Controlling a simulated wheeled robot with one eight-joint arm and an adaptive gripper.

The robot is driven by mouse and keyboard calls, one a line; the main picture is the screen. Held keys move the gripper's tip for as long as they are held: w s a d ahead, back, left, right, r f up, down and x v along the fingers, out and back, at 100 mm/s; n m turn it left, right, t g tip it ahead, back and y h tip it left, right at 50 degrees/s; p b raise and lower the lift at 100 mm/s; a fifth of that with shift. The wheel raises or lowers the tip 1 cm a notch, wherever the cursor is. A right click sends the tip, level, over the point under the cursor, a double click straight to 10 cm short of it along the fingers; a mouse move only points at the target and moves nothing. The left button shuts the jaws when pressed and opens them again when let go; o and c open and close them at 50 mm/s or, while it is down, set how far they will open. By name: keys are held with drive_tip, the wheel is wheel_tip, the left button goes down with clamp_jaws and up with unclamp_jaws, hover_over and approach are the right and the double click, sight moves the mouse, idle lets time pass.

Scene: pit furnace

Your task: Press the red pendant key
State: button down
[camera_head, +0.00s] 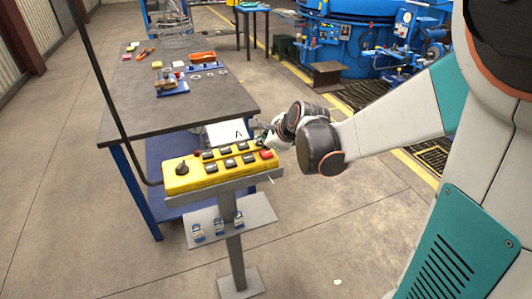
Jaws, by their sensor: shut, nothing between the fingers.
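The yellow pendant box (178,183) rests on a grey stand. It bears several dark keys in two rows and a dark rotary knob (182,168) at its left end. A red key (266,154) sits at its right end, and a smaller red spot (197,153) shows near the upper left edge. My gripper (263,142) is just behind and above the box's right end, close to the red key. It is small and partly hidden by my wrist; its fingers look shut and empty. I cannot tell whether they touch the box.
The stand (228,235) carries a lower shelf with several small blue items. A dark-topped blue table (130,95) stands behind, holding an orange tray (201,57) and small parts. A black cable hangs at the left. Large blue machinery (350,35) is at the back right. Floor in front is mostly clear.

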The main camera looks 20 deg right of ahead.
sight(264, 154)
drive_tip(key=shift+f+b, duration=0.35)
drive_tip(key=shift+f, duration=0.1)
drive_tip(key=shift+f+b, duration=0.35)
drive_tip(key=shift+f, duration=0.1)
idle(0.8)
drive_tip(key=shift+r, duration=0.2)
drive_tip(key=shift+r+p, duration=0.75)
drive_tip(key=shift+r+p, duration=2)
drive_tip(key=shift+r, duration=0.5)
